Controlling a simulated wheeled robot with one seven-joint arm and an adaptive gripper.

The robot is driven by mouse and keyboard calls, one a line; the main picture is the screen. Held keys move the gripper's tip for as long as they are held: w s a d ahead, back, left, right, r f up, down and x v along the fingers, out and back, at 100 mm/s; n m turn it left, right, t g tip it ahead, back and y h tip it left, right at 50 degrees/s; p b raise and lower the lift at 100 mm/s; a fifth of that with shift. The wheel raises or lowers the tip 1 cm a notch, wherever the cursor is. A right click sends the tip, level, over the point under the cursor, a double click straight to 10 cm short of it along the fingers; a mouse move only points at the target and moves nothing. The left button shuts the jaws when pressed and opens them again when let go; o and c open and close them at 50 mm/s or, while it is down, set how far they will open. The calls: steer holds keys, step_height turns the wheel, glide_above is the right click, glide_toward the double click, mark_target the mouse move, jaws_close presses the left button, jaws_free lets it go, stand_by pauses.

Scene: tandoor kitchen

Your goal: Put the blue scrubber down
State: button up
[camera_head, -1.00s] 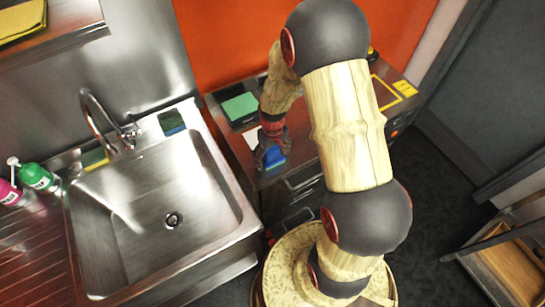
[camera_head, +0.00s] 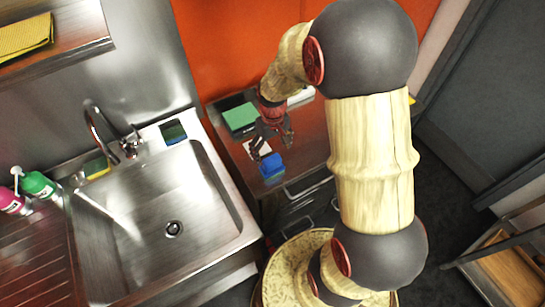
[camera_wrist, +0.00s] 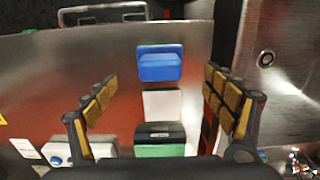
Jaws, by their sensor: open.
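The blue scrubber (camera_head: 272,167) lies on the steel counter (camera_head: 313,153) to the right of the sink, near the counter's front edge. It also shows in the wrist view (camera_wrist: 160,64), at upper centre. My gripper (camera_head: 271,142) is open and empty, a little behind the scrubber and apart from it. In the wrist view its two fingers (camera_wrist: 165,98) are spread wide, with the scrubber beyond the fingertips and centred between them.
A bar handle (camera_head: 307,184) runs along the counter front.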

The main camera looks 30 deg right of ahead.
steer(key=shift+r, duration=0.75)
steer(key=s+a+r+t, duration=0.1)
steer(key=s+a+r, duration=0.15)
steer(key=r, duration=0.55)
steer(key=s+a+r+t, duration=0.2)
steer(key=a+r, duration=0.1)
steer(key=r, duration=0.5)
steer(key=s+a+r+t, duration=0.2)
steer(key=s+a+r, duration=0.2)
steer(key=s+r, duration=0.5)
steer(key=s, duration=0.2)
steer(key=shift+s+t, duration=0.3)
steer(key=shift+s, duration=0.05)
